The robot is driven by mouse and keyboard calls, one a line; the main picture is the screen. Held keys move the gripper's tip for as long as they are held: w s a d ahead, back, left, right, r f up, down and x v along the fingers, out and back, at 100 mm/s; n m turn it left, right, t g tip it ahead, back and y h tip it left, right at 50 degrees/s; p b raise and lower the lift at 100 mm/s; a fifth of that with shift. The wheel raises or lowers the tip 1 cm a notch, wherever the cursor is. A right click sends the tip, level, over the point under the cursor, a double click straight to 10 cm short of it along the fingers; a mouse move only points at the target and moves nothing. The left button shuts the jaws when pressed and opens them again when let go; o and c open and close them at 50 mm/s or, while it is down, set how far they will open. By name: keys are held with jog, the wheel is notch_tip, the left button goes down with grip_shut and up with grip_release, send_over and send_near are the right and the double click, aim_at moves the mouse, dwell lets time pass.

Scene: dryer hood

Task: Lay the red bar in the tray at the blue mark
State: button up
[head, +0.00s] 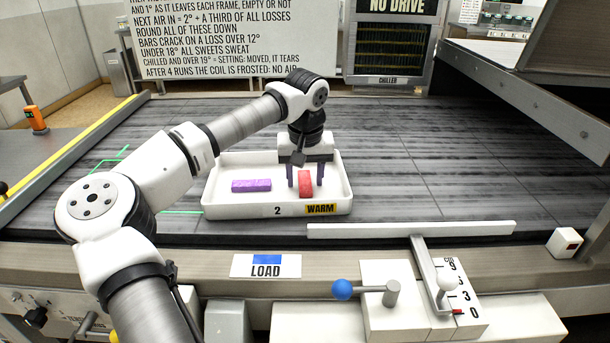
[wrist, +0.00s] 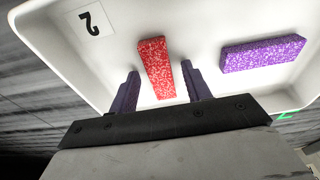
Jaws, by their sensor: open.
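The red bar (head: 306,184) is in the white tray (head: 225,208), in its right part, above the "WARM" label. In the wrist view the red bar (wrist: 157,68) lies on the tray floor, its near end between my fingers with a gap on each side. My gripper (head: 305,178) is open and over the tray, one finger on each side of the bar; it also shows in the wrist view (wrist: 160,82). A blue mark (head: 267,259) is on the "LOAD" plate (head: 245,270) at the front rail, in front of the tray.
A purple bar (head: 251,186) lies in the tray's left part. A white strip (head: 410,229) runs along the belt's front edge at the right. A blue-knobbed lever (head: 343,289) and a numbered slider (head: 446,284) stand on the front panel. The dark belt (head: 440,170) is clear to the right.

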aim_at(305, 187)
notch_tip(305, 187, up, 12)
jog(key=s, duration=0.1)
jog(key=shift+s+b, duration=0.4)
jog(key=shift+b, duration=0.05)
